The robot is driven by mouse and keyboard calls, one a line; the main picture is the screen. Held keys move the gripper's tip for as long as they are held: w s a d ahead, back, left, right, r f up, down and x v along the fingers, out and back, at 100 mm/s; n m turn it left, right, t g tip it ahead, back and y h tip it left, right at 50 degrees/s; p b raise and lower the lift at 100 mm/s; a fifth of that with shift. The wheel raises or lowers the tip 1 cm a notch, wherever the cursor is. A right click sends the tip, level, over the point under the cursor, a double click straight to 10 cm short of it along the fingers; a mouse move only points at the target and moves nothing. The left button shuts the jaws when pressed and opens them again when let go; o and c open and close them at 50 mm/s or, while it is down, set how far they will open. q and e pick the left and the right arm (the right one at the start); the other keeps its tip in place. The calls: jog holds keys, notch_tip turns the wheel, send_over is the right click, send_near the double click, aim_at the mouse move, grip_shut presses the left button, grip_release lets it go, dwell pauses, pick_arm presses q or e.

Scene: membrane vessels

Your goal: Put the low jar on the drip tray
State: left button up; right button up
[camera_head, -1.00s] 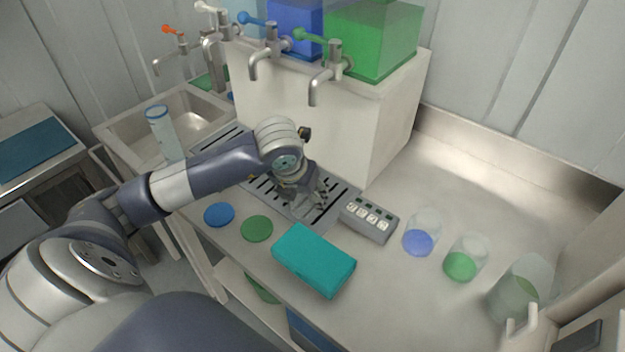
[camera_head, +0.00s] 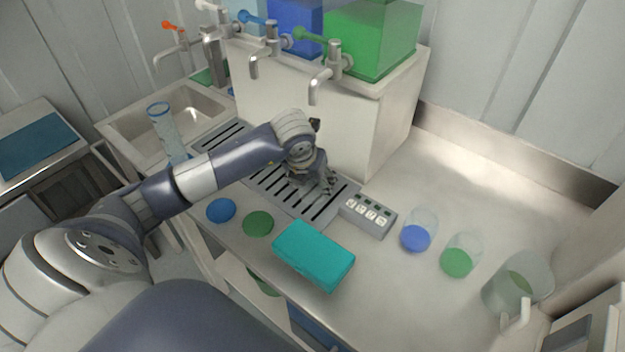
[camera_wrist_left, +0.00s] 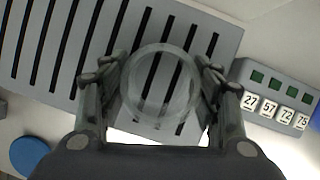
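The low jar (camera_wrist_left: 160,86) is a clear, round glass seen from above in the left wrist view, with slots showing through it. The drip tray (camera_head: 262,181) is a grey slotted plate on the counter; it also fills the upper left of the left wrist view (camera_wrist_left: 25,101). My left gripper (camera_head: 328,186) is over the tray's right end. Its fingers (camera_wrist_left: 158,80) lie against both sides of the jar. I cannot tell whether the jar's base touches the tray. In the head view the jar is hardly visible at the gripper. My right gripper is not in view.
A button box (camera_head: 368,215) adjoins the tray's right end. A teal block (camera_head: 313,256), blue disc (camera_head: 220,210) and green disc (camera_head: 258,223) lie in front. Blue (camera_head: 416,238) and green (camera_head: 458,262) filled glasses and a jug (camera_head: 517,283) stand right. Taps (camera_head: 318,80) overhang behind.

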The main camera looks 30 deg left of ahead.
pick_arm(q)
jog(key=o, duration=0.4)
jog(key=shift+o, duration=0.2)
jog(key=shift+r, duration=0.35)
jog(key=b+v, duration=0.1)
jog(key=v, duration=0.3)
jog(key=shift+s+r, duration=0.3)
jog(key=shift+s, duration=0.05)
jog(key=s+d+b, duration=0.2)
jog(key=s+b, duration=0.1)
jog(key=s, duration=0.8)
jog(key=shift+s+d, duration=0.25)
